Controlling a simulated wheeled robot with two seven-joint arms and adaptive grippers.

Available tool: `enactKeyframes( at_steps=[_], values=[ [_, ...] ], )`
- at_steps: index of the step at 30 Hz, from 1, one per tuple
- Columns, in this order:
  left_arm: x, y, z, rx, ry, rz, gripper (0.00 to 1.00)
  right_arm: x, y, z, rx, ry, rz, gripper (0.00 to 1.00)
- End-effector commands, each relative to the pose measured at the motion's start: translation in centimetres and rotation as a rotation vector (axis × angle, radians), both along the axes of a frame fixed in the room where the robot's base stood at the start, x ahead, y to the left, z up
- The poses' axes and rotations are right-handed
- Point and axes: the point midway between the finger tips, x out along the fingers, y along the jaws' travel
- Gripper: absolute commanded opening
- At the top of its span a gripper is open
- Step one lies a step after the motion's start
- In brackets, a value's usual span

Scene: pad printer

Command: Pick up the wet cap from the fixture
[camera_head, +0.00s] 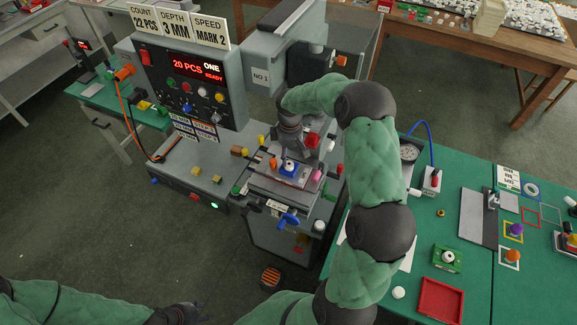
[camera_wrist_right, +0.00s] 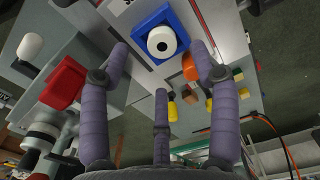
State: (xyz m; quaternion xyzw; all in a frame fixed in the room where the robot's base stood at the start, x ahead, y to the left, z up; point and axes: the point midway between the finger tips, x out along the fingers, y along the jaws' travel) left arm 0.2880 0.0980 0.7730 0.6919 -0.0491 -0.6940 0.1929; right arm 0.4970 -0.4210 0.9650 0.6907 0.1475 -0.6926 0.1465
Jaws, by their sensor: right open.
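The cap (camera_wrist_right: 162,42) is white with a dark round centre and sits in a blue square fixture (camera_wrist_right: 143,23) in the right wrist view. In the head view the cap (camera_head: 289,163) is small, on the printer's bed below my right gripper (camera_head: 290,143). My right gripper is open. Its purple-grey fingers (camera_wrist_right: 159,65) are spread, with the cap ahead of them, beyond the fingertips and untouched. My left gripper (camera_head: 188,312) is at the bottom left of the head view, far from the printer; its fingers are dark and too small to read.
The pad printer (camera_head: 185,80) stands around the fixture, with a red block (camera_wrist_right: 64,83) and an orange knob (camera_wrist_right: 190,67) close to the right gripper's fingers. A green table (camera_head: 480,270) on the right holds a red tray (camera_head: 441,300) and a green holder with a white part (camera_head: 447,258).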

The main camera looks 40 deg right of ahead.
Motion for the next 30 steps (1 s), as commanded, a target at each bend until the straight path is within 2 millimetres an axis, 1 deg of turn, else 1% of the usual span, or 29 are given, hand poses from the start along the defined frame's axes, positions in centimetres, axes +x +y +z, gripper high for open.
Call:
enactKeyframes(
  at_steps=[5,12,15,20,21,22,24,27,28,30],
  values=[
    [0.0,0.0,-0.3,0.000,0.000,0.000,0.40,0.0,0.1,-1.4,0.001,0.001,0.000,0.62],
    [0.0,0.0,-0.9,0.000,0.000,0.000,0.40,0.1,0.2,-4.7,0.001,0.001,-0.002,0.62],
    [0.0,0.0,-0.9,0.000,0.000,0.000,0.40,0.1,0.2,-5.2,-0.001,-0.001,-0.002,0.62],
    [0.0,0.0,-0.8,0.000,0.000,0.000,0.40,0.1,0.2,-5.1,-0.001,-0.001,-0.001,0.62],
    [0.0,0.0,-0.8,0.000,0.000,0.000,0.40,0.1,0.2,-5.1,-0.001,-0.001,-0.001,0.57],
    [0.0,0.0,-0.8,0.000,0.000,0.000,0.40,0.1,0.2,-5.1,-0.001,-0.001,-0.001,0.48],
    [0.0,0.0,-0.8,0.000,0.000,0.000,0.40,0.1,0.2,-5.1,0.000,0.000,-0.001,0.38],
    [0.0,0.0,-0.8,0.000,0.000,0.000,0.40,0.0,0.2,-5.2,0.000,0.000,-0.001,0.25],
    [0.0,0.0,-0.8,0.000,0.000,0.000,0.40,0.0,0.2,-5.2,0.001,0.000,-0.001,0.22],
    [0.0,0.0,-0.8,0.000,0.000,0.000,0.40,0.0,0.2,-5.2,0.001,0.001,0.000,0.21]
  ],
)
